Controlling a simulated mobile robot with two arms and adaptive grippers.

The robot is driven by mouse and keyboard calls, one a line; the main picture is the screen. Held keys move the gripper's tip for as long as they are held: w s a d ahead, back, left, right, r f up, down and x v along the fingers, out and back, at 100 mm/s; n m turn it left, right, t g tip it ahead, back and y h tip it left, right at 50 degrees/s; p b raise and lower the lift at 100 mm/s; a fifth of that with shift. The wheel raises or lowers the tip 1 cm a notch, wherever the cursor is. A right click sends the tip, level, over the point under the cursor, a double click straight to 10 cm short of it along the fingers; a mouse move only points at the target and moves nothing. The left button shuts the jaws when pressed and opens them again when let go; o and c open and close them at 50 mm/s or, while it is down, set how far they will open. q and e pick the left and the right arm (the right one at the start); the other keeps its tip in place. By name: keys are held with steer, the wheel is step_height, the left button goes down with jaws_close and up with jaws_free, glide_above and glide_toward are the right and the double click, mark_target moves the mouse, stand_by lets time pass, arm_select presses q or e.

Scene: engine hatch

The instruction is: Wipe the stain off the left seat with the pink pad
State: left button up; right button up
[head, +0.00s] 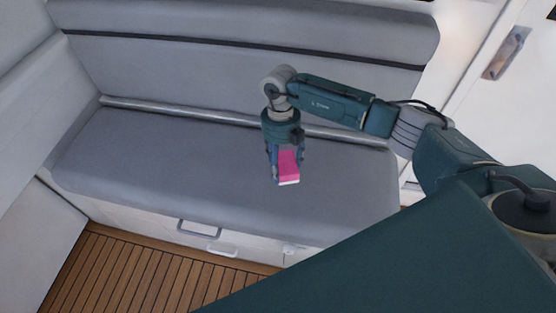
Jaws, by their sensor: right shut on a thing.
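My right gripper (287,172) points down over the grey seat cushion (160,155) of the bench. It is shut on the pink pad (289,162), which has a white lower face. The pad is above or at the middle-right part of the cushion; I cannot tell whether it touches. No stain shows on the visible part of the cushion; the patch behind the gripper and pad is hidden. My left gripper is not in view.
A grey backrest (240,50) rises behind the cushion. A white bench front (150,218) with a handle (199,228) drops to the slatted wooden floor (130,275). Another grey seat (35,240) is at left. A white door with a latch (507,52) is at right.

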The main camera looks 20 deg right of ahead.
steer(key=shift+s+r+p, duration=0.1)
steer(key=shift+r+p, duration=0.2)
steer(key=shift+r, duration=0.75)
steer(key=shift+d+f, duration=0.1)
